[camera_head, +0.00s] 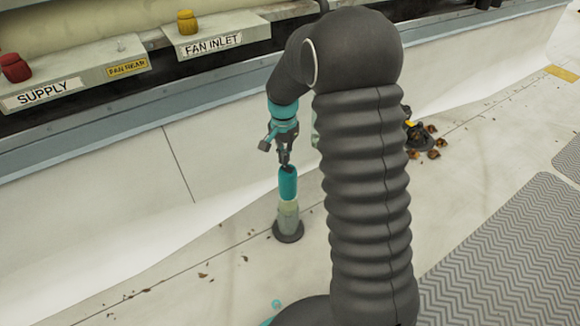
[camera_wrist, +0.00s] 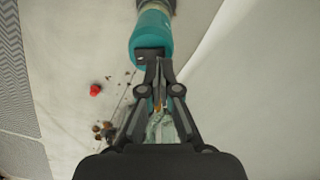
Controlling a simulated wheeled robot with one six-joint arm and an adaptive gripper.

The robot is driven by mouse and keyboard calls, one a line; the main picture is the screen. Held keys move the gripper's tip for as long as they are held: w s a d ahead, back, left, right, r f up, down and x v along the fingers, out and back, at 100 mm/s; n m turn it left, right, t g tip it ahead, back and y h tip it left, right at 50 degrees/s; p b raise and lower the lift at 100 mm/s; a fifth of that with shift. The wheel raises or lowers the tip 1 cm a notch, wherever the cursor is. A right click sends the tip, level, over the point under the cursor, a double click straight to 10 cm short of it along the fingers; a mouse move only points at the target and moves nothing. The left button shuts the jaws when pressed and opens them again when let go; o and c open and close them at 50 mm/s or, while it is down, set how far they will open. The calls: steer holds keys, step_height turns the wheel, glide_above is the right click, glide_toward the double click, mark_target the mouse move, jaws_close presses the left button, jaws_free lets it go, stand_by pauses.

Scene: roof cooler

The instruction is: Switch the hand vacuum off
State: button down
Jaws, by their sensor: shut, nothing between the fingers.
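The hand vacuum (camera_head: 288,183) stands upright on the pale floor, with a teal upper body, a translucent pale lower section and a dark round foot. My gripper (camera_head: 284,160) is just above its teal top, pointing down. In the wrist view the teal body (camera_wrist: 152,30) is at the top centre, and my shut, empty fingertips (camera_wrist: 158,62) overlap its near end. A dark patch lies at that end beside the fingertips. I cannot tell whether they touch the vacuum, and no switch position can be made out.
A ledge behind carries a SUPPLY box (camera_head: 60,88) with a red knob and a FAN INLET box (camera_head: 215,38) with a yellow knob. Brown debris (camera_head: 428,145) lies right of my arm near a black-and-yellow item (camera_head: 409,122). A grey mat (camera_head: 510,255) is at right. A red object (camera_wrist: 95,89) shows in the wrist view.

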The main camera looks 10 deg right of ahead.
steer(key=shift+f, duration=0.9)
stand_by(0.5)
steer(key=shift+r, duration=0.15)
steer(key=shift+r+p, duration=2.5)
steer(key=shift+r, duration=0.9)
